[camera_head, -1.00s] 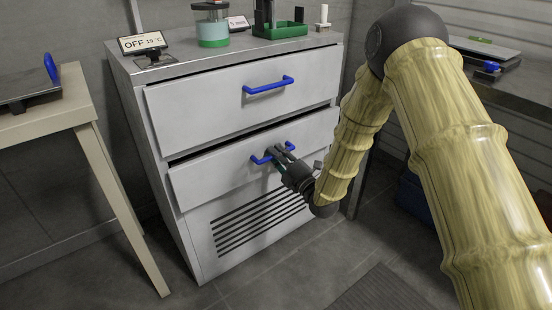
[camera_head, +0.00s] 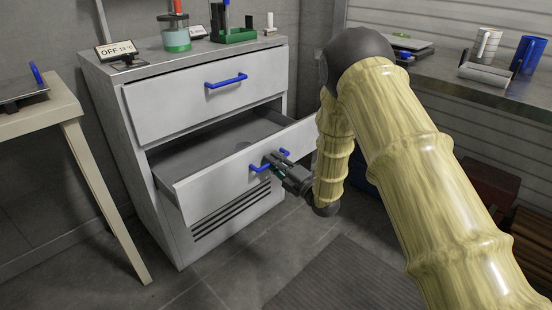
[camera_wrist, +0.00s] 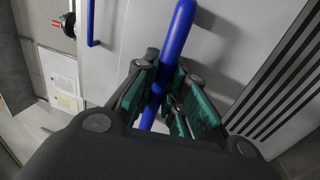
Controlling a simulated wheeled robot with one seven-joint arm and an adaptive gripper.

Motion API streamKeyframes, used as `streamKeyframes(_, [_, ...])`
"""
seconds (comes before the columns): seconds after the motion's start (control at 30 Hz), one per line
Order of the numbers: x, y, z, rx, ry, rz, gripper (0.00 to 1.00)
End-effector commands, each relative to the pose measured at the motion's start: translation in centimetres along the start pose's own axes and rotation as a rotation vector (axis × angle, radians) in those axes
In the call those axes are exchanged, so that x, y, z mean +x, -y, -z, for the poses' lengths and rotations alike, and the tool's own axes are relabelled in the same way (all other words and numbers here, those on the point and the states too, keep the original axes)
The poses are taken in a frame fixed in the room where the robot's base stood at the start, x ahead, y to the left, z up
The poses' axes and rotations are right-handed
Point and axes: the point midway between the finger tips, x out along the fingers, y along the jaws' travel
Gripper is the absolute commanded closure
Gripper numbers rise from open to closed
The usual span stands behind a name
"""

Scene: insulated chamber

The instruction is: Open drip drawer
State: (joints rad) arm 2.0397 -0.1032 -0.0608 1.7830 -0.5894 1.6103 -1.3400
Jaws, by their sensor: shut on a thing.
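The lower drawer (camera_head: 206,193) of the white cabinet is pulled well out, and its grey inside shows empty in the head view. Its blue bar handle (camera_head: 256,169) is on the drawer front. My gripper (camera_head: 270,163) is shut on this handle, with its fingers around the bar. In the wrist view the blue handle (camera_wrist: 178,37) passes between the dark green finger pads of my gripper (camera_wrist: 160,88). The upper drawer (camera_head: 160,104), with its own blue handle (camera_head: 226,81), is closed or nearly so.
A display reading OFF (camera_head: 117,50), a jar with green contents (camera_head: 176,39) and a green rack (camera_head: 233,35) stand on the cabinet top. A beige table (camera_head: 52,112) is at the left. A dark counter (camera_head: 455,85) is at the right. Floor in front is clear.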

Motion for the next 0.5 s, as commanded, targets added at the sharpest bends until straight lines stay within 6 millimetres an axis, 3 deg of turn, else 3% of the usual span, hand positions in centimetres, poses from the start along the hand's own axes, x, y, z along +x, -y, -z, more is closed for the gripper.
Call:
streamKeyframes(0.47, [0.26,0.19,1.09,0.005,-0.017,0.001,1.0])
streamKeyframes(0.5, [0.28,0.19,1.1,0.005,-0.018,0.001,0.85])
